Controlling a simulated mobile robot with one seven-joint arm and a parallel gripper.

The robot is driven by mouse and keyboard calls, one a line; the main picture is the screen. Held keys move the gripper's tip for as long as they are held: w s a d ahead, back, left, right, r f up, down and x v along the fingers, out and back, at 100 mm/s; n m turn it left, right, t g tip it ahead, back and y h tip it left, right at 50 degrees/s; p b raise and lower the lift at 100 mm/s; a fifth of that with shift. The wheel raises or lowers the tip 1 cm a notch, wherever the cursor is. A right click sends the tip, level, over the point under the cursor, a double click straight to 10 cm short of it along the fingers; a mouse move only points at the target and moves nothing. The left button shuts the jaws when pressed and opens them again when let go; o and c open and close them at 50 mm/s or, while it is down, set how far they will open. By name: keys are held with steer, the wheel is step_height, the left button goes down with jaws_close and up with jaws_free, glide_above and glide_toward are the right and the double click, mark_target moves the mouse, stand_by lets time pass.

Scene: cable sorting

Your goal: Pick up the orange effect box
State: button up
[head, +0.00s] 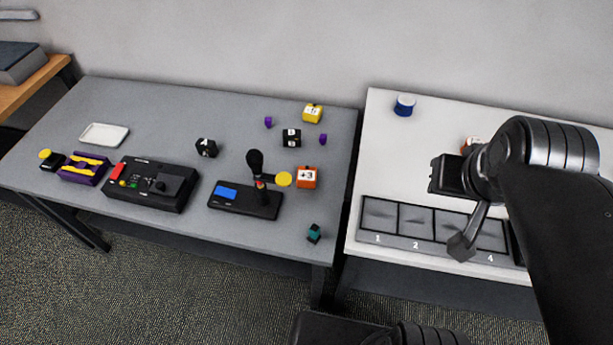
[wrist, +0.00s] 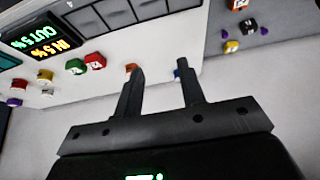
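An orange box (head: 307,177) marked "+3" sits on the grey table beside a yellow disc. It also shows at the top right edge of the wrist view (wrist: 239,5). Another orange box (head: 470,143) on the white table is mostly hidden behind my arm in the head view. In the wrist view an orange box (wrist: 131,68), probably that one, shows partly behind the left finger. My gripper (wrist: 160,68) is open, with nothing between its fingers. It is raised over the white table, apart from both boxes.
A numbered compartment tray (head: 378,214) lines the white table's front. A blue spool (head: 404,105) stands at its back left. The grey table holds a black console (head: 152,184), a joystick base (head: 245,200), a black cube (head: 291,138) and a yellow box (head: 312,112). A gap separates the tables.

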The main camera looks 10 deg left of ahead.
stand_by(0.3)
steer(key=o, duration=0.9)
